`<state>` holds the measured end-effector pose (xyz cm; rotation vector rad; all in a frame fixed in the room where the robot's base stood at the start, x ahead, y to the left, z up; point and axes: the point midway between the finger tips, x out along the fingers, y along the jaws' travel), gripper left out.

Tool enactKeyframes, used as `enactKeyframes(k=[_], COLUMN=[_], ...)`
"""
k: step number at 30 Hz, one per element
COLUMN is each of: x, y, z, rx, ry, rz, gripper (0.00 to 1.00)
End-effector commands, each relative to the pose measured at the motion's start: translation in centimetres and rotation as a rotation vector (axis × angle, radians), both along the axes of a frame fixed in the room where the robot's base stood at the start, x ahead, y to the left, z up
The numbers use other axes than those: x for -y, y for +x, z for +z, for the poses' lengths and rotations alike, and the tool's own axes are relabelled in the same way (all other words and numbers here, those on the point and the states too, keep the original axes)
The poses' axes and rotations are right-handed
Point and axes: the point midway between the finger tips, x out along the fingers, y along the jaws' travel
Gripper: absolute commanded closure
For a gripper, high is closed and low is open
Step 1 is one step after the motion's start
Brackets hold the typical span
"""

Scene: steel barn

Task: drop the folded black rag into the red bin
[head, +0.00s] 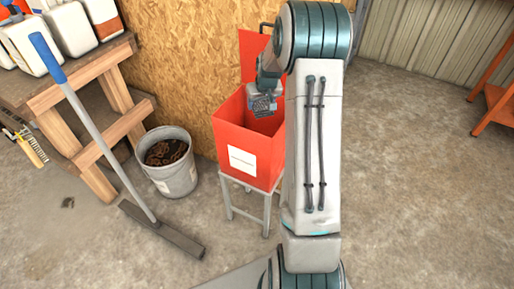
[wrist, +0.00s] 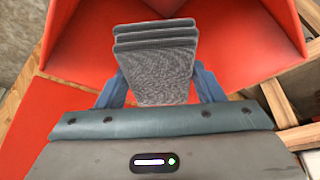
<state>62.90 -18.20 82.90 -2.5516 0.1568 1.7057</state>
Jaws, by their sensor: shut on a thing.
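The red bin (head: 234,131) stands on a small grey metal stand, with its lid raised at the back and a white label on its front. My gripper (head: 263,97) is over the bin's open mouth. It is shut on the folded black rag (head: 264,106), which looks dark grey and hangs below the fingers. In the wrist view the rag (wrist: 155,65) shows as several stacked layers between the blue fingers, with the red walls of the bin (wrist: 75,45) around and behind it. My arm covers the right side of the bin in the head view.
A grey bucket (head: 178,178) with dark contents stands left of the bin. A blue-handled broom (head: 112,150) leans on a wooden bench (head: 85,88) holding white jugs. A wooden panel wall is behind the bin. Open concrete floor lies to the right, with an orange frame (head: 497,98) at the edge.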

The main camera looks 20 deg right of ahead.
Motion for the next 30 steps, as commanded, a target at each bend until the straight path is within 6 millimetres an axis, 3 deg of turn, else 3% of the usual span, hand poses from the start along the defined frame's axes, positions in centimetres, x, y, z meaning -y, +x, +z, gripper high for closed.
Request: enactKeyframes(k=[3,4,6,7,19,30], x=[0.0,0.0,0.0,0.0,0.0,-0.3], y=[0.0,0.0,0.0,0.0,-0.3,-3.1], z=[0.1,0.1,0.1,0.1,0.9,7.7], rx=[0.0,0.0,0.0,0.0,0.001,0.004], ry=[0.0,0.0,0.0,0.0,0.0,-0.002], rz=[0.0,0.0,0.0,0.0,0.0,-0.002], gripper=[0.6,0.36,0.17,0.13,0.13,0.13])
